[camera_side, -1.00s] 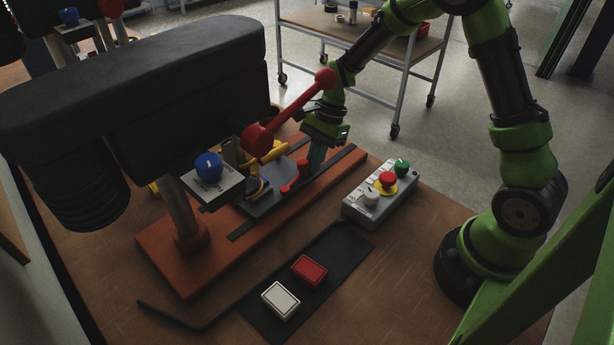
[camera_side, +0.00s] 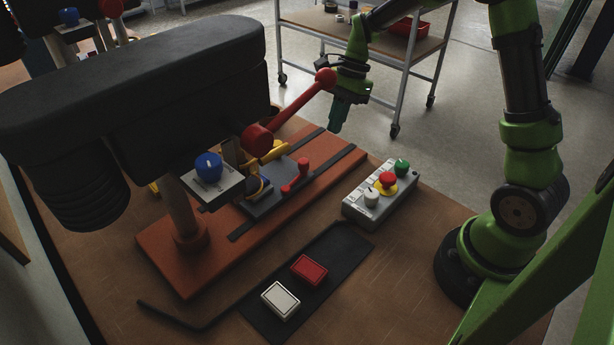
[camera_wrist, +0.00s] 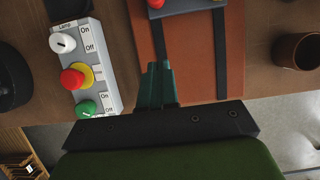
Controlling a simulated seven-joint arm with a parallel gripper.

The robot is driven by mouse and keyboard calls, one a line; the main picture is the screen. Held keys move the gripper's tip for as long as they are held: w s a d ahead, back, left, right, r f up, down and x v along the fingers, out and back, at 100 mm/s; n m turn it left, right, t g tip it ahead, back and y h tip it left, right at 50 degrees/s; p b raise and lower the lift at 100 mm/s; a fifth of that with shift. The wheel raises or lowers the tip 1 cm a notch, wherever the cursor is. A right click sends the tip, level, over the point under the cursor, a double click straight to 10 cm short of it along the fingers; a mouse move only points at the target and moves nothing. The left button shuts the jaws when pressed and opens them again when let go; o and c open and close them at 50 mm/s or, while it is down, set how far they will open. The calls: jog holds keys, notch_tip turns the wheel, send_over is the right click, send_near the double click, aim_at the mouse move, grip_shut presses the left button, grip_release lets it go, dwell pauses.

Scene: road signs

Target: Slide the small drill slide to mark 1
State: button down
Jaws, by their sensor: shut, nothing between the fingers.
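The small drill slide (camera_side: 265,205) is a dark plate with a red handle (camera_side: 297,176), sitting on two black rails across the orange drill base (camera_side: 190,262). Yellow parts and the drill head's dial box partly hide it in the side view. Only the edge of the slide (camera_wrist: 195,4) and a bit of its red handle show at the top of the wrist view. My gripper (camera_side: 335,122) is raised above the far end of the base, apart from the handle. Its teal fingers (camera_wrist: 157,78) are together and empty. I cannot make out mark 1.
The drill's black head (camera_side: 140,80) and red lever (camera_side: 295,105) overhang the slide. A grey control box (camera_side: 380,195) with knobs and a red button stands right of the base. A black mat (camera_side: 335,250) holds a red and a white block. A brown cup (camera_wrist: 296,52) stands near the table edge.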

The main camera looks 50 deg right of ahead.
jog(key=shift+m+y, duration=0.7)
jog(key=shift+y, duration=0.2)
jog(key=d, duration=0.2)
jog(key=d+f, duration=0.1)
jog(key=d, duration=0.1)
jog(key=d+f, duration=0.1)
jog(key=d, duration=0.1)
jog(key=shift+w+f, duration=0.15)
jog(key=shift+w, duration=0.15)
jog(key=shift+w+d+f+y, duration=0.3)
jog(key=shift+w+d+y, duration=0.15)
jog(key=shift+y, duration=0.25)
jog(key=shift+w+a+r+n+y, duration=0.5)
jog(key=shift+a+r+n+y, duration=0.1)
jog(key=shift+a+n+y, duration=0.1)
send_near(312, 166)
jog(key=x, duration=0.5)
jog(key=shift+d+f, duration=0.15)
jog(key=shift+d, duration=0.1)
jog(key=a, duration=0.2)
jog(key=shift+a, duration=0.95)
jog(key=shift+a, duration=0.1)
